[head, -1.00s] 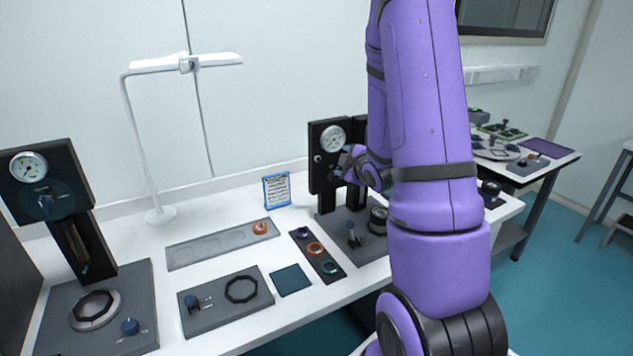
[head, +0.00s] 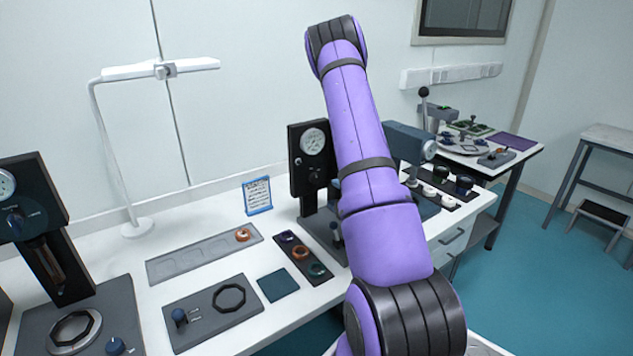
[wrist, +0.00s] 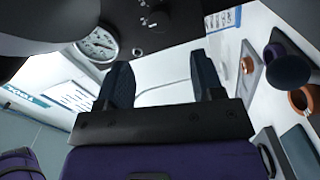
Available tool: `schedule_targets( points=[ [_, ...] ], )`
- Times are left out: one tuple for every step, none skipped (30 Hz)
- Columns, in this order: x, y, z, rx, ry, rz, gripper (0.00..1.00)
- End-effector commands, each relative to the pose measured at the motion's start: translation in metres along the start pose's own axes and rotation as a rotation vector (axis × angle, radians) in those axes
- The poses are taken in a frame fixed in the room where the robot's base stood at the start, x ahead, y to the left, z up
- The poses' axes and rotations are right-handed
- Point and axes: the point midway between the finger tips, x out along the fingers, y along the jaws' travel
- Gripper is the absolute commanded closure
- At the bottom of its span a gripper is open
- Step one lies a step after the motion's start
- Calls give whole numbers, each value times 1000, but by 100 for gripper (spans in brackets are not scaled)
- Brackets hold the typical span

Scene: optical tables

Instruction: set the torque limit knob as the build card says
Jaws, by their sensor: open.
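The build card (head: 257,195), blue-edged with small print, stands at the back of the bench; the print is too small to read. To its right is a black upright panel (head: 296,180) with a white dial gauge (head: 313,141). A small dark knob (head: 314,175) sits below the gauge; its label and setting cannot be read, so I cannot tell if it is the torque limit knob. In the wrist view the gauge (wrist: 98,45) is at upper left. My gripper (wrist: 161,82) is open and empty, apart from the panel. In the head view my arm hides it.
A second gauge stand (head: 68,245) is at far left, beside a white lamp (head: 137,228). A grey tray (head: 190,258), a dark ring strip (head: 290,250) and a teal pad (head: 278,285) lie on the bench. White bench top is bare around the card.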

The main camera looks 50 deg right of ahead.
Motion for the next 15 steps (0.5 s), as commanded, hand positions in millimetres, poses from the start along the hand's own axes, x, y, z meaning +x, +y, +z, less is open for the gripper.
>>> schedule_targets(
  points=[
    [7, 1, 0, -1, 2, 2, 39],
    [12, 1, 0, -1, 2, 3, 39],
    [19, 1, -1, 0, 3, 3, 39],
    [24, 1, -1, -1, 3, 3, 39],
    [30, 1, -1, -2, 4, 4, 39],
    [37, 1, -1, -1, 4, 2, 39],
    [43, 1, -1, -1, 4, 4, 39],
    [48, 2, -1, 0, 2, 3, 39],
    [55, 1, -1, -1, 3, 3, 39],
    [60, 1, -1, -1, 3, 3, 39],
    [65, 1, -1, -1, 3, 2, 39],
    [71, 1, -1, 0, 3, 3, 39],
    [75, 1, -1, 0, 2, 3, 39],
    [79, 1, -1, 0, 2, 2, 39],
    [83, 1, -1, 0, 2, 2, 39]
  ],
)
